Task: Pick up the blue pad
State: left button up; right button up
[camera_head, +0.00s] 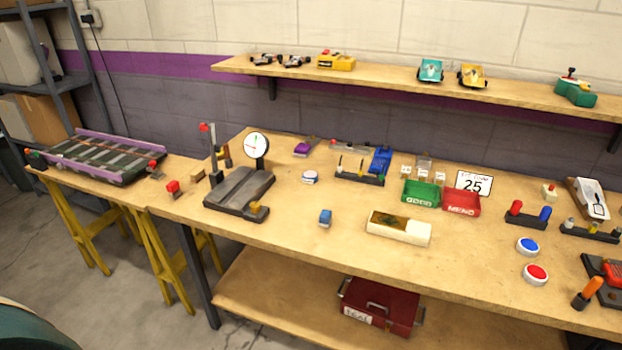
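Several blue things are on the workbench, and I cannot tell for certain which one is the blue pad. A small blue block (325,218) sits alone near the front edge, left of a cream and brown box (399,228). A round blue button (527,246) in a white rim lies at the right, behind a red button (536,274). A larger blue piece (381,160) stands farther back beside a dark rack (360,178). Neither of my grippers is in view, and nothing is seen being held.
A dark stand with a round dial (256,145) is left of the small blue block. Green (421,193) and red (461,203) trays stand behind the cream box. A wall shelf (420,80) holds toy cars. The bench surface around the small blue block is clear.

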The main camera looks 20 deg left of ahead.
aim_at(325, 216)
jog(key=j+z, duration=0.1)
jog(key=z, duration=0.35)
jog(key=j+z, duration=0.15)
jog(key=z, duration=0.25)
jog(key=j+z, duration=0.35)
jog(key=j, duration=0.15)
jog(key=k+j+z, duration=0.3)
jog(key=j, duration=0.2)
jog(key=i, duration=0.1)
